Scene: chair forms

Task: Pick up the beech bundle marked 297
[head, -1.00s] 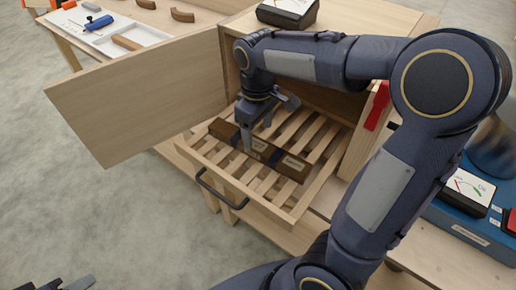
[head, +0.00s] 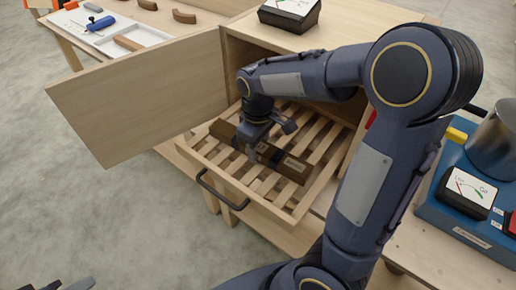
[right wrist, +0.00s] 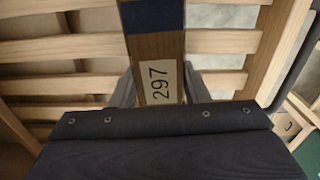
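The beech bundle (head: 295,169) is a long brown block with blue bands, lying across the slats of the pulled-out drawer (head: 182,150). In the right wrist view, the bundle (right wrist: 155,48) carries a pale label reading 297. My right gripper (head: 250,153) is down at the bundle's middle. In the right wrist view, the right gripper's fingers (right wrist: 160,85) stand on either side of the bundle, close to its sides; whether they press on it I cannot tell. My left gripper (head: 75,285) shows only partly at the bottom left edge, away from the bundle.
The drawer slides out of a wooden cabinet (head: 235,45) whose door (head: 140,100) is swung open to the left. A dark handle (head: 220,193) is on the drawer front. A meter (head: 290,12) stands on top. A blue unit (head: 450,218) with another meter is at the right.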

